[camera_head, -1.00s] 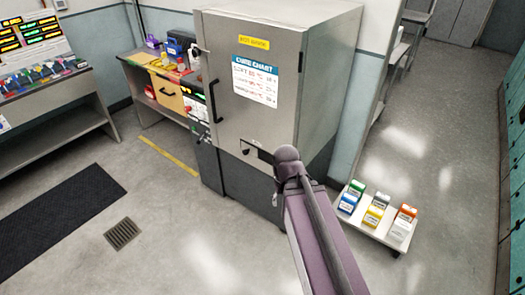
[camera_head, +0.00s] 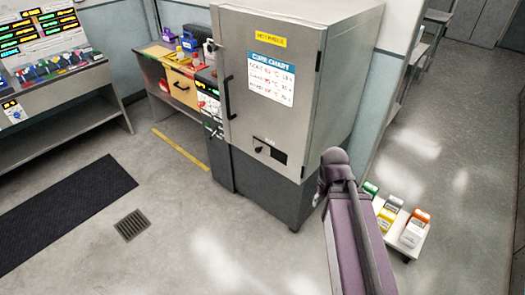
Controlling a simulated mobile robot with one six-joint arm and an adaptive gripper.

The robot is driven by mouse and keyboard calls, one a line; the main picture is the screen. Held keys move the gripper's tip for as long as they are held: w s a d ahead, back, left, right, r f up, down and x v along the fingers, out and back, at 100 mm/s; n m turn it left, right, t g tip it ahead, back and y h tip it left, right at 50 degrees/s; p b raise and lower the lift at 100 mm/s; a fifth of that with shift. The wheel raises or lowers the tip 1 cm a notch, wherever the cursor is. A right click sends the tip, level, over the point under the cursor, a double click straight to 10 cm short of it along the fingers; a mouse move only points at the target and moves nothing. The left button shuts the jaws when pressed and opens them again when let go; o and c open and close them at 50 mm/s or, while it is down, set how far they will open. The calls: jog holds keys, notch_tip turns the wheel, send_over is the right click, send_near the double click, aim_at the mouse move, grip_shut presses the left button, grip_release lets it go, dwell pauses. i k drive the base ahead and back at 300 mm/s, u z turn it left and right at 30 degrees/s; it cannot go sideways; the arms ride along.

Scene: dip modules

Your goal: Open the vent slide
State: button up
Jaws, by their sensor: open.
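The grey metal cure oven (camera_head: 228,60) stands in the middle of the head view with its door shut. The vent slide (camera_head: 268,150) is a small plate low on the oven's front. It has a black knob (camera_head: 258,149) at its left end and a dark slot (camera_head: 280,156) at its right. My purple arm rises from the bottom of the view, and its dark joint is right of the slide in the picture. I cannot make out my gripper; the arm blocks the view behind it.
A workbench (camera_head: 148,65) with bins and tools stands left of the oven. A low white cart (camera_head: 421,243) with coloured containers is right of my arm, partly hidden by it. A dark mat (camera_head: 65,205) and drain (camera_head: 132,225) lie on the open floor at left.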

aim_at(260, 147)
jog(key=u, duration=0.05)
jog(key=i, duration=1)
